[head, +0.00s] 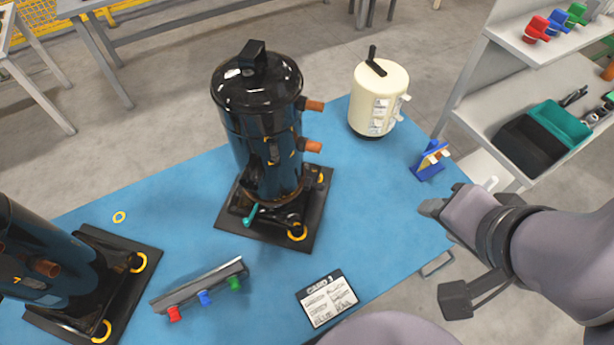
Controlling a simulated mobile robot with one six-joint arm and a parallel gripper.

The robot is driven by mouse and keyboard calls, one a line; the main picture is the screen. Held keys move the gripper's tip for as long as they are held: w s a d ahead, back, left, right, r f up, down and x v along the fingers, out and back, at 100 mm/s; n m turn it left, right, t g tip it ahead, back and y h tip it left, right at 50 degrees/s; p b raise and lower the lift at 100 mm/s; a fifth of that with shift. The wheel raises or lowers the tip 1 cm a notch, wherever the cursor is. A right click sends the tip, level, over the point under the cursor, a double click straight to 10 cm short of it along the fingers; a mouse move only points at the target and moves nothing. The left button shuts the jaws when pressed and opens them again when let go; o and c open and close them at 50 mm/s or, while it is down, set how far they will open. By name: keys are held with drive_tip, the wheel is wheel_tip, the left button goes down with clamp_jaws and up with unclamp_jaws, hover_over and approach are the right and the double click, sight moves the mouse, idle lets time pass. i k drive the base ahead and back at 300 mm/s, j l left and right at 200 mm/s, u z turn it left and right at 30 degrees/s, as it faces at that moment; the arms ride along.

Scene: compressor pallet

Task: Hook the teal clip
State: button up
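A small teal clip (250,215) sits low at the front of the middle black compressor (262,120), near the compressor's base plate. It looks like a short lever, tilted, with its lower end toward the left. I cannot tell whether it is hooked onto anything. My gripper (434,208) is at the right, over the right edge of the blue table top, well apart from the clip. Its fingers are small and partly hidden by the wrist, so their opening is unclear. I see nothing held in it.
A cream tank (380,98) and a small blue stand (430,160) are behind. A rail with red, blue and green parts (200,285) and a printed card (326,298) lie in front. Another compressor (50,265) stands left. Shelves (480,105) rise at right.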

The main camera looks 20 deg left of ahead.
sight(247, 221)
drive_tip(key=k+l+u, duration=0.1)
drive_tip(key=u, duration=0.3)
drive_tip(key=k+u, duration=0.1)
drive_tip(key=u, duration=0.3)
drive_tip(key=k+u, duration=0.1)
drive_tip(key=u, duration=0.35)
drive_tip(key=k+u, duration=0.1)
drive_tip(key=u, duration=0.3)
